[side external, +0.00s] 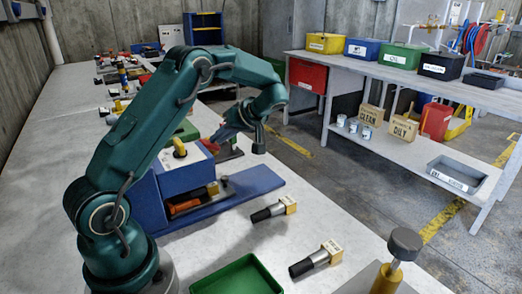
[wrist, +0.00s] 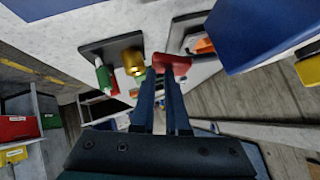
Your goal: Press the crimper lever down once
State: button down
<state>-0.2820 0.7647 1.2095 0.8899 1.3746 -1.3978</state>
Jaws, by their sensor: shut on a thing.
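The crimper lever appears to be the red-ended handle (side external: 208,144) beside the blue machine (side external: 150,205). In the wrist view its red grip (wrist: 176,62) lies across my fingertips. My gripper (side external: 222,134) reaches in from the right, and its two dark blue fingers (wrist: 168,76) are closed on the red grip. Most of the lever's arm and its pivot are hidden, so I cannot tell its exact angle. The blue machine also shows in the wrist view (wrist: 265,35), with a yellow knob (wrist: 309,70) at the edge.
An orange-handled tool (side external: 185,207) lies in the machine's opening. Two dark-handled cartridges (side external: 273,209) (side external: 314,260) lie on the bench in front, near a green tray (side external: 238,278). A black-topped post (side external: 404,245) stands at the front right. Small fittings (side external: 118,100) line the back left.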

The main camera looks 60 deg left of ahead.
jog(key=shift+s+f, duration=0.2)
jog(key=shift+f, duration=0.2)
jog(key=shift+a+r+v, duration=0.1)
jog(key=shift+v, duration=1.3)
jog(key=shift+a+r+v, duration=0.1)
jog(key=shift+a+v, duration=0.05)
jog(key=shift+v, duration=1.25)
jog(key=shift+w+d, duration=0.1)
jog(key=shift+w, duration=0.1)
jog(key=s+d+r+m+t+h, duration=0.3)
jog(key=s+d+r+t, duration=0.2)
jog(key=d+r, duration=0.35)
jog(key=s+d+f+m+t+h, duration=0.4)
jog(key=s+d+f+m+h, duration=0.2)
jog(key=s+d+m, duration=0.3)
jog(key=d+m, duration=0.4)
jog(key=d, duration=0.1)
jog(key=shift+d, duration=0.2)
